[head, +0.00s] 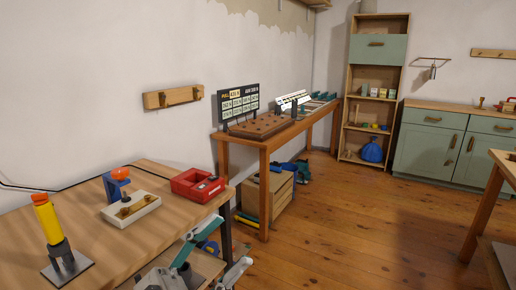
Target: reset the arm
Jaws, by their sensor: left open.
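My left gripper (219,252) is at the bottom middle of the head view, beside the front right corner of the near wooden table (90,200). Its two pale and teal fingers are spread wide apart. The base of the gripper is cut off by the lower edge of the picture. My right gripper is out of the picture.
A farther bench (318,117), a shelf and green cabinets (424,148) stand behind. Open wooden floor (345,225) lies right.

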